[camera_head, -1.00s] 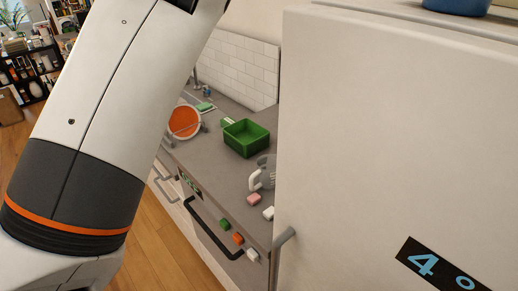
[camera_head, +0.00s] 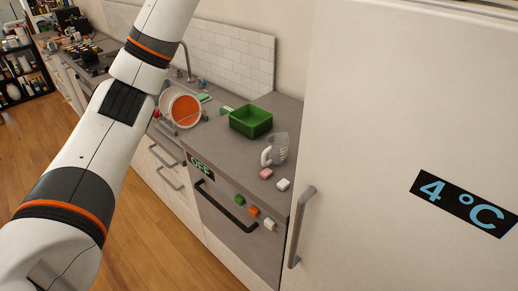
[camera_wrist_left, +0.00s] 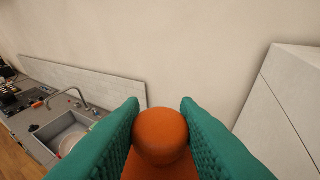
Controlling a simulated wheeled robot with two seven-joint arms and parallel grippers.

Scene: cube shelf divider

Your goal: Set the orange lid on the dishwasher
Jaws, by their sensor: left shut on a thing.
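My left gripper (camera_wrist_left: 160,135) shows in the left wrist view, its green padded fingers closed on the round knob of the orange lid (camera_wrist_left: 160,167). Only the knob and part of the lid below it show; the lid's edge is hidden. In the head view my left arm crosses the left side, and its gripper is out of the picture. The dishwasher (camera_head: 228,222) stands under the grey counter, with an "OFF" display, a dark bar handle and green, orange and white buttons. My right gripper is not in view.
On the counter (camera_head: 215,150) are a green bin (camera_head: 250,121), a clear grey mug (camera_head: 276,150) and pink and white blocks. A white round vessel with an orange inside (camera_head: 186,110) is by the sink. A tall fridge (camera_head: 400,110) stands at the right.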

